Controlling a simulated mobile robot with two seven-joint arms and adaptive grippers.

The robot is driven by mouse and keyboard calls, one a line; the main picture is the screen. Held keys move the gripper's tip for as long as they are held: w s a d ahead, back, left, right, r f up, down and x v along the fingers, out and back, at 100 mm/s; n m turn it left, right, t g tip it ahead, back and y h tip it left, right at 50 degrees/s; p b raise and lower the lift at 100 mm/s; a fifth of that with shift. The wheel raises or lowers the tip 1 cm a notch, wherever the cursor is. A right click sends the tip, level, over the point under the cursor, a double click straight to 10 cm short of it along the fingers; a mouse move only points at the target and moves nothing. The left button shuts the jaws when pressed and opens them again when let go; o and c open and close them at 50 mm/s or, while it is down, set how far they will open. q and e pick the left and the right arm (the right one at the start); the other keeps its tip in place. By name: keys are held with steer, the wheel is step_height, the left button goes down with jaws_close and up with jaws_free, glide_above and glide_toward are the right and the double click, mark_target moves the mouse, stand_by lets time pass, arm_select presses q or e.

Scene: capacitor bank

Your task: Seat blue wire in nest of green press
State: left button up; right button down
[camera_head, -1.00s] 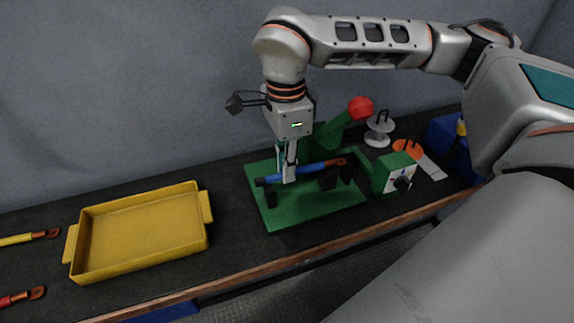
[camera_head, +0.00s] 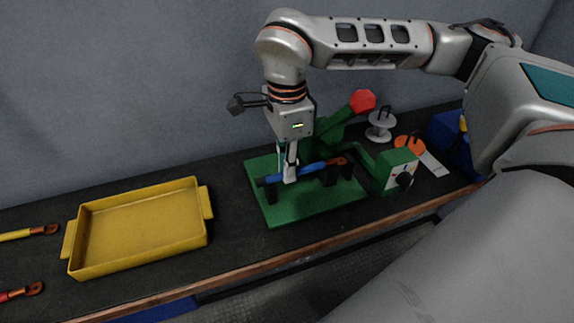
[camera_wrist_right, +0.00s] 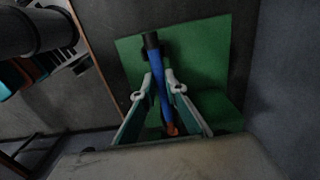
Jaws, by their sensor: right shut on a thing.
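The green press (camera_head: 315,207) stands on the dark bench, with a green base plate, a lever with a red knob (camera_head: 362,101) and black supports on the plate. The blue wire (camera_head: 308,170) has a black end at left and a copper lug at right, and lies roughly level over the supports. My right gripper (camera_head: 290,175) points down and is shut on the blue wire near its middle. In the right wrist view the blue wire (camera_wrist_right: 160,82) runs between the fingers (camera_wrist_right: 160,85). Whether the wire touches the supports is hard to tell. My left gripper is not in view.
A yellow tray (camera_head: 200,243) stands empty left of the press. A yellow wire (camera_head: 20,235) and a red wire (camera_head: 18,292) lie at far left. A white spool (camera_head: 380,128), an orange disc (camera_head: 408,142) and a blue bin (camera_head: 450,150) are at right.

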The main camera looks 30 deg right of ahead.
steer(key=c, duration=2)
jaws_free()
steer(key=shift+o, duration=0.2)
step_height(320, 180, up, 12)
